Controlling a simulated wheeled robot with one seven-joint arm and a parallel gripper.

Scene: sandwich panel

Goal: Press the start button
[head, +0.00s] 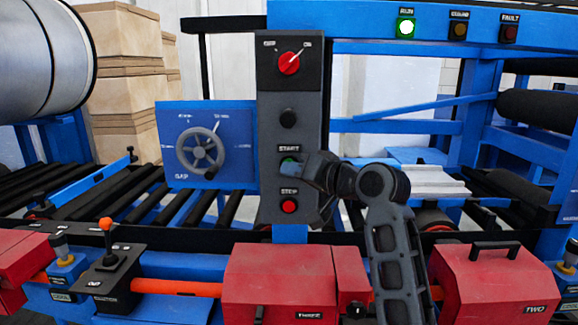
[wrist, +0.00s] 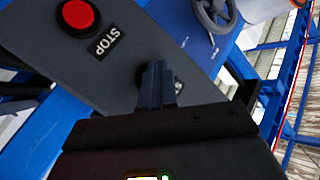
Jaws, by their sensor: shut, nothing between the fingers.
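A grey control panel (head: 268,200) stands upright in the middle of the head view. Its green start button (head: 289,161) sits under the START label, partly covered by my gripper (head: 305,171). My gripper is shut and empty, its tip at or just in front of the button; I cannot tell whether it touches. In the wrist view my closed fingers (wrist: 156,82) point at a dark round rim on the panel, and the green face is hidden there. The red stop button (head: 289,206) is below start; it also shows in the wrist view (wrist: 78,15).
A red selector switch (head: 289,63) and a black knob (head: 288,118) sit above start. The green RUN lamp (head: 406,28) is lit. A handwheel (head: 200,151) is left of the panel. Red boxes (head: 278,280) line the front.

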